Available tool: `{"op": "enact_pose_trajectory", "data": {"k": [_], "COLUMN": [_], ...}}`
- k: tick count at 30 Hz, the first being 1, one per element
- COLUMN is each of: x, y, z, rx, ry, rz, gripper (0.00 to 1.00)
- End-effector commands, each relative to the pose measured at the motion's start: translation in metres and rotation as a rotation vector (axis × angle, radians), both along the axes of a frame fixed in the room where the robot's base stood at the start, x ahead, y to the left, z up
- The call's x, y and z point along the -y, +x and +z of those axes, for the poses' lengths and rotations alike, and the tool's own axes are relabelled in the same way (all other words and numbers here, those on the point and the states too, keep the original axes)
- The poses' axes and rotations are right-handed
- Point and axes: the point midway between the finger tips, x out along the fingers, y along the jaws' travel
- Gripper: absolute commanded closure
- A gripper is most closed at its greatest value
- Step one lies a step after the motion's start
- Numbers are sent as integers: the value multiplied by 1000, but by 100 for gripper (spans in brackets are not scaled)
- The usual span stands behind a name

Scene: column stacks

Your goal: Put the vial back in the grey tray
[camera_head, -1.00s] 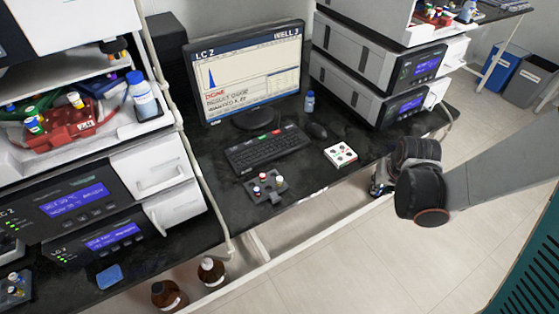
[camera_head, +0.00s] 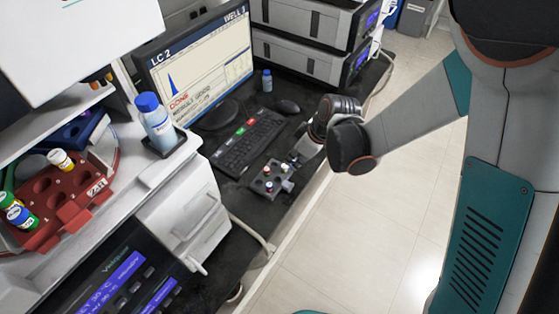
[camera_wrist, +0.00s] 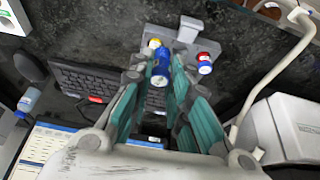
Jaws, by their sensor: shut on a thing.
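The grey tray (camera_head: 277,179) lies on the black bench in front of the keyboard. My gripper (camera_wrist: 158,76) is shut on a blue vial (camera_wrist: 161,66), which sits between the fingertips over the tray's near edge in that view. In the head view my gripper (camera_head: 294,157) is at the tray's right side. Whether the held vial touches the tray or a hole cannot be told.
The keyboard (camera_head: 252,141), mouse (camera_head: 287,107) and monitor (camera_head: 200,70) stand behind the tray. A blue-capped bottle (camera_head: 267,81) is near the mouse. A red rack (camera_head: 62,190) with vials is on the left instrument. A pale rail runs along the bench front.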

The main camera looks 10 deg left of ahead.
Motion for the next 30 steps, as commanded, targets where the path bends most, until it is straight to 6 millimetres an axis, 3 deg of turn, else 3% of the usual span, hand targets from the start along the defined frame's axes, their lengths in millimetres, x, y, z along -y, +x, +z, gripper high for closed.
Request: {"op": "enact_pose_trajectory", "data": {"k": [3, 7, 17, 30], "x": [-30, -44, -45, -45], "y": [-10, -16, -17, -16], "z": [-2, -3, -12, -39], "rx": [1, 0, 1, 1], "ry": [0, -1, -2, -1], "rz": [143, 213, 223, 222], "gripper": [97, 97, 97, 97]}}
